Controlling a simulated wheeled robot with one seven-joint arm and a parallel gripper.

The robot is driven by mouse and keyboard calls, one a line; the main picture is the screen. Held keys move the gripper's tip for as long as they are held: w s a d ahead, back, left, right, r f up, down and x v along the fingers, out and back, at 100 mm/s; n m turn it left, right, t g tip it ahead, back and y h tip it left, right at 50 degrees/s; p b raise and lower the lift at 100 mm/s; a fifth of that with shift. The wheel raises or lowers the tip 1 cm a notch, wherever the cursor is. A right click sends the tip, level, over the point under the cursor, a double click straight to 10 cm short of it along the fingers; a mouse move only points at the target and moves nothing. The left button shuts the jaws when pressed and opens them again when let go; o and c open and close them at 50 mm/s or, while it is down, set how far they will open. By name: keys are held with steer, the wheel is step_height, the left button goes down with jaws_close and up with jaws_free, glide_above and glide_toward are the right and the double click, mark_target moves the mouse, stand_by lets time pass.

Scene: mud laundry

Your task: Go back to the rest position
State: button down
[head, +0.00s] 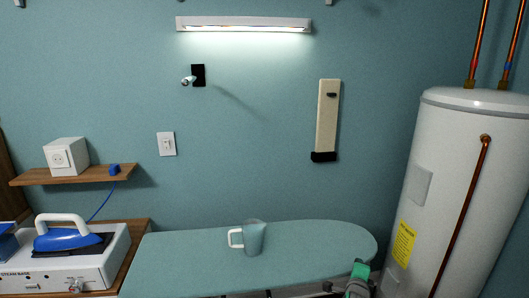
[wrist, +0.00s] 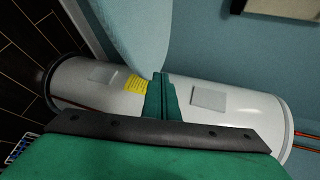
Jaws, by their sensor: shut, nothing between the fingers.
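My gripper (head: 360,268) shows at the bottom right of the head view, by the front right edge of the ironing board. In the wrist view its green fingers (wrist: 160,78) are together with nothing between them. Whether it touches the board cannot be told. Most of my arm is out of view.
The ironing board (head: 310,240) bears a blue-grey mug (head: 254,239) with a white handle. A white water heater (head: 455,170) with copper pipes stands at right. A blue iron (head: 65,238) rests on its steam base (head: 95,268) at left, below a wooden shelf (head: 100,175).

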steer(key=s+a+f+n, duration=0.4)
steer(key=s+a+f, duration=0.15)
steer(key=s, duration=0.35)
steer(key=s+a+f+n+t+y, duration=0.1)
steer(key=s+a+f+n, duration=0.35)
steer(key=s+f, duration=0.35)
steer(key=s+a+f+n, duration=0.4)
steer(key=s+a+f, duration=0.15)
steer(key=s, duration=0.55)
steer(key=s+a+r+n+y, duration=0.1)
steer(key=s+a+n, duration=0.2)
steer(key=s+a, duration=0.35)
steer(key=s+a+r+n+y, duration=0.1)
steer(key=s+a+n+y, duration=0.15)
steer(key=s, duration=0.75)
steer(key=s+a+r+n, duration=0.2)
steer(key=s+a+r, duration=0.2)
steer(key=s, duration=0.3)
steer(key=s+a+r+n+t+y, duration=0.1)
steer(key=s+a+r+n, duration=0.2)
steer(key=s, duration=0.4)
step_height(320, 180, up, 2)
steer(key=shift+a+r, duration=0.25)
steer(key=shift+a, duration=0.25)
steer(key=shift+a, duration=0.1)
steer(key=shift+s, duration=0.15)
